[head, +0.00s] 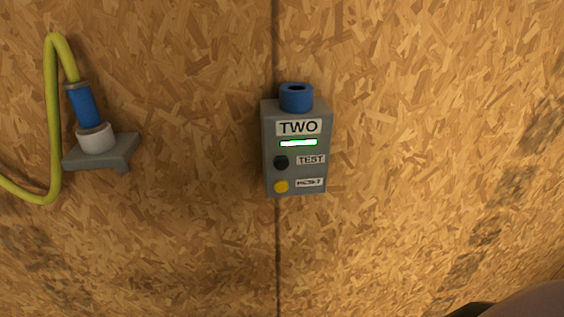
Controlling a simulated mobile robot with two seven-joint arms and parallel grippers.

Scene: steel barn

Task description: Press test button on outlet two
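A grey outlet box labelled TWO (268,150) is mounted on the wooden wall, near the middle of the head view. A blue round socket (296,98) sits on its top, with nothing plugged in. Below the label is a lit white and green indicator (298,143). The black test button (281,162) is left of the TEST label. A yellow button (281,186) sits below it, left of the RESET label. Neither gripper is in view.
On the left, a blue and white plug (84,106) with a yellow-green cable (51,120) rests on a grey wall bracket (119,152). A dark rounded shape, partly cut off, shows at the bottom right corner. The wall around the box is clear.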

